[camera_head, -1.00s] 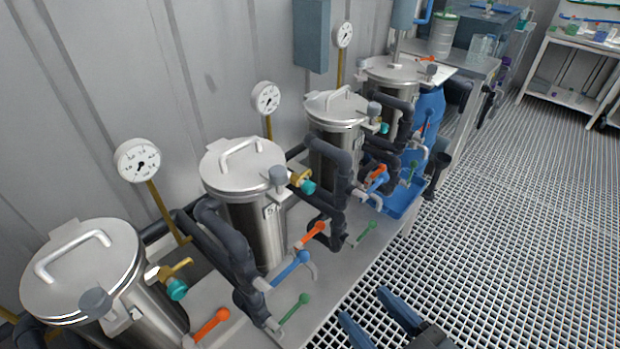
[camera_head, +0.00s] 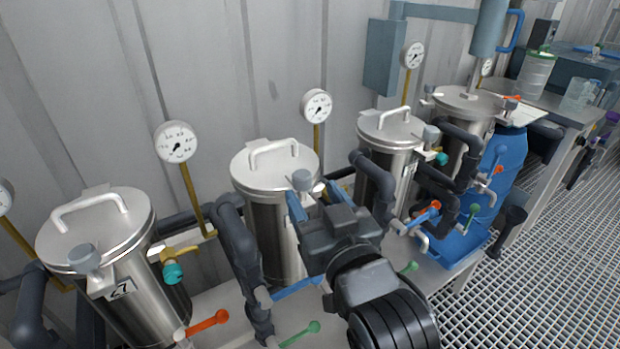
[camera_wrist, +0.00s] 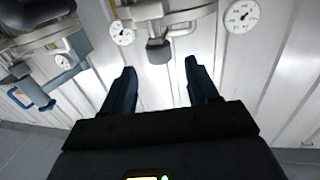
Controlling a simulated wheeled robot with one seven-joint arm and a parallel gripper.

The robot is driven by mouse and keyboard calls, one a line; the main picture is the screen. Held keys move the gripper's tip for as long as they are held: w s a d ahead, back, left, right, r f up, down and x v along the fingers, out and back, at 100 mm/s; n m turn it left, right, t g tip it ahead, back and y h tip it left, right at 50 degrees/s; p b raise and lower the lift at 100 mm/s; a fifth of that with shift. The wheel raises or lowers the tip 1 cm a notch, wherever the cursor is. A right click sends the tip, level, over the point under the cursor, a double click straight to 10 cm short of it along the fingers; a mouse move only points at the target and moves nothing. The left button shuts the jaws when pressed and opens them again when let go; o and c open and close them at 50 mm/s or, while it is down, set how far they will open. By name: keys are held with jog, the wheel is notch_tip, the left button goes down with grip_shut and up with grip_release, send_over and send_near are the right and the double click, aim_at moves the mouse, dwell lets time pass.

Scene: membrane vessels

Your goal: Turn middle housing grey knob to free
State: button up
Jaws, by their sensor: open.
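The steel housing (camera_head: 268,225) in front of my arm has a domed lid with a bar handle. Its grey knob (camera_head: 302,180) sits at the lid's front right edge. In the wrist view the grey knob (camera_wrist: 158,51) shows just ahead of my fingertips, centred between the two fingers. My gripper (camera_head: 314,198) is open, its blue fingers reaching toward the knob from the front right. In the wrist view my gripper (camera_wrist: 160,67) is empty. Contact with the knob cannot be told. The housing's right side is partly hidden behind my gripper.
Another housing (camera_head: 120,235) stands to the left, with more (camera_head: 390,150) to the right. Dark pipes (camera_head: 235,250) and an orange-handled valve (camera_head: 208,322) crowd the bench. Pressure gauges (camera_head: 176,141) stand behind. Open grated floor (camera_head: 530,290) lies at right.

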aim_at(305, 183)
jog(key=shift+x, duration=3.2)
jog(key=shift+c, duration=0.3)
jog(key=c, duration=0.9)
jog(key=shift+o, duration=0.2)
